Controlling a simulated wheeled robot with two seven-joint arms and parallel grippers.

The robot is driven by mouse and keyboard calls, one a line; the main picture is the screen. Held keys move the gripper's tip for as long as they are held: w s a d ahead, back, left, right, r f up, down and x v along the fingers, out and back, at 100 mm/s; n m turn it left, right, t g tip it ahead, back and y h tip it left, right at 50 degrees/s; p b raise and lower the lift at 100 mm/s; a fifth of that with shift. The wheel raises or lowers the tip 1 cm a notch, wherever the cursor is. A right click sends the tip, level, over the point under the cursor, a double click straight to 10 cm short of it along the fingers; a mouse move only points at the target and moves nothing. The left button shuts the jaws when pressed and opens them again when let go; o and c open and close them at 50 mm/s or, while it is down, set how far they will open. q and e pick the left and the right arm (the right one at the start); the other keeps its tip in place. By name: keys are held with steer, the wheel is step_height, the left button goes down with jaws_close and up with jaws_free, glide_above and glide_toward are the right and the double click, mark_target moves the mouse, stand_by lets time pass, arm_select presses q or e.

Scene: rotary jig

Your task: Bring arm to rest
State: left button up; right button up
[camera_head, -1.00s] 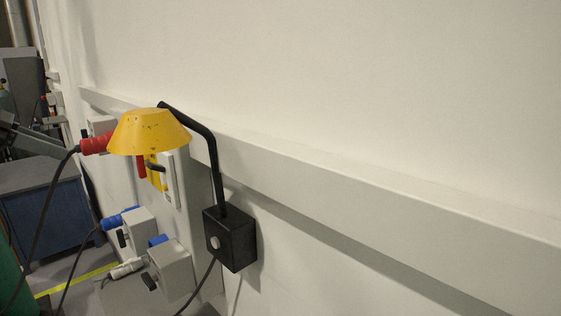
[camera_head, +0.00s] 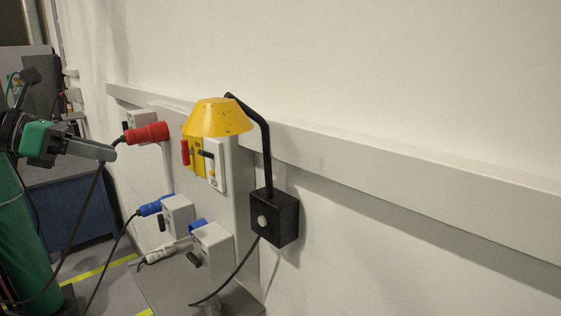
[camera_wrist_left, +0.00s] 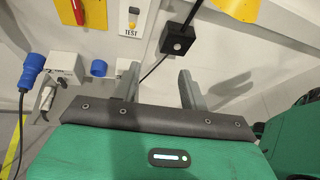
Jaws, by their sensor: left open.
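My left gripper (camera_head: 108,152), with a green body and grey fingers, comes in from the left in the head view. Its fingers point right, in front of the red plug. In the left wrist view its two fingers (camera_wrist_left: 155,80) are apart with nothing between them. My right gripper is in neither view. The yellow lamp shade (camera_head: 217,118) on a bent black tube and black box (camera_head: 274,218) stands to the right of my gripper, apart from it.
A panel carries a yellow and white switch unit (camera_head: 206,162), a red plug (camera_head: 147,132), a blue plug (camera_head: 154,207) and grey socket boxes. Black cables hang below. A blue cabinet (camera_head: 75,212) stands behind. A pale wall rail (camera_head: 400,180) runs right, with clear wall above.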

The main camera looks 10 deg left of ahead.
arm_select(q)
steer(key=w+d+f+n+t+h, duration=0.25)
steer(key=d+f+n+h, duration=0.35)
steer(key=d+h, duration=0.5)
step_height(320, 180, down, 23)
steer(key=a+n+t+y, duration=0.3)
steer(key=n+t+y, duration=0.6)
steer(key=n+y, duration=1.6)
steer(key=s+f+n+g+h, duration=0.1)
steer(key=s+f+n+g, duration=0.35)
steer(key=f, duration=0.35)
steer(key=s+f+n+g+h, duration=0.1)
steer(key=s+f+n+g, duration=0.3)
steer(key=f, duration=0.3)
steer(key=s+d+f+n+g+h, duration=0.1)
steer(key=s+d+f+n+g, duration=0.2)
steer(key=s+f, duration=0.5)
steer(key=s+d+f+g+h, duration=0.1)
steer(key=s+d+f+g, duration=0.3)
steer(key=s, duration=0.8)
step_height(320, 180, down, 31)
steer(key=g, duration=0.2)
steer(key=s+a+f, duration=0.2)
steer(key=s+f, duration=0.7)
steer(key=s+a+f+g, duration=0.1)
steer(key=s+a+f, duration=0.1)
steer(key=s+f, duration=0.8)
steer(key=shift+s+a+f, duration=0.15)
steer(key=shift+s, duration=0.15)
